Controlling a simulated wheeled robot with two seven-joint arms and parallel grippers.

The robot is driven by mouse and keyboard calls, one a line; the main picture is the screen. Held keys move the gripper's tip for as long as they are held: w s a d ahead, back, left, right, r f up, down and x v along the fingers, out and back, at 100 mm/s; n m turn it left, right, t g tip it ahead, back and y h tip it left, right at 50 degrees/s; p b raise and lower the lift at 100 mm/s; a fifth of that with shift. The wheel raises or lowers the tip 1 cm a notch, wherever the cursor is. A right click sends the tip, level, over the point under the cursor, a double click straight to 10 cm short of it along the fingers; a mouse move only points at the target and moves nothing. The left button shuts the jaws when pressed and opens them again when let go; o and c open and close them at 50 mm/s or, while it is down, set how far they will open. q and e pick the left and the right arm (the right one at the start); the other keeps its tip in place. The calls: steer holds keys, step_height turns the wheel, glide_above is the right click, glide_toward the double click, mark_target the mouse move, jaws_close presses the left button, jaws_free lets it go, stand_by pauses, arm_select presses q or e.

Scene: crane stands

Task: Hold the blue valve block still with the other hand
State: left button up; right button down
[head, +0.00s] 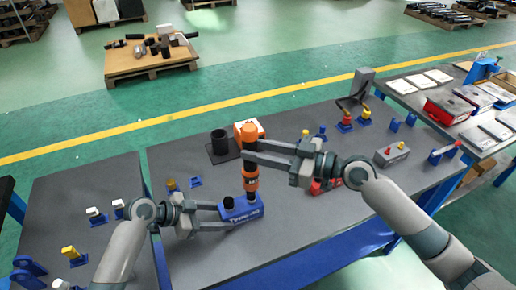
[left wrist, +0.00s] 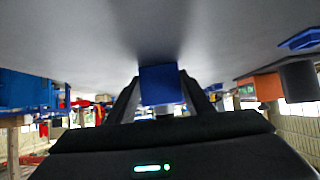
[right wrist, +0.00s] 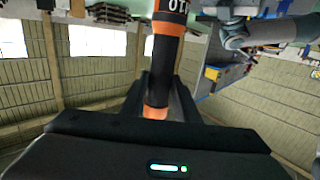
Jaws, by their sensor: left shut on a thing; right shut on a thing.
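The blue valve block (head: 243,211), with white lettering on its front and a dark round opening on top, sits on the grey table. My left gripper (head: 224,213) is shut on its left end; the blue block also shows between the fingers in the left wrist view (left wrist: 160,84). My right gripper (head: 248,150) is shut on an upright orange and black tool (head: 250,174) just behind and above the block. The tool also shows between the fingers in the right wrist view (right wrist: 163,60). Whether the tool's lower end touches the block is unclear.
The table front is clear.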

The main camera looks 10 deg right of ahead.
steer(key=shift+f, duration=0.7)
stand_by(3.8)
steer(key=shift+r, duration=0.1)
steer(key=shift+r, duration=2.55)
arm_select(q)
steer(key=o, duration=1.4)
steer(key=shift+c, duration=0.2)
steer(key=shift+a+r, duration=0.1)
steer(key=shift+a, duration=0.05)
steer(key=v, duration=1.1)
steer(key=shift+a+r, duration=0.2)
steer(key=shift+a, duration=0.1)
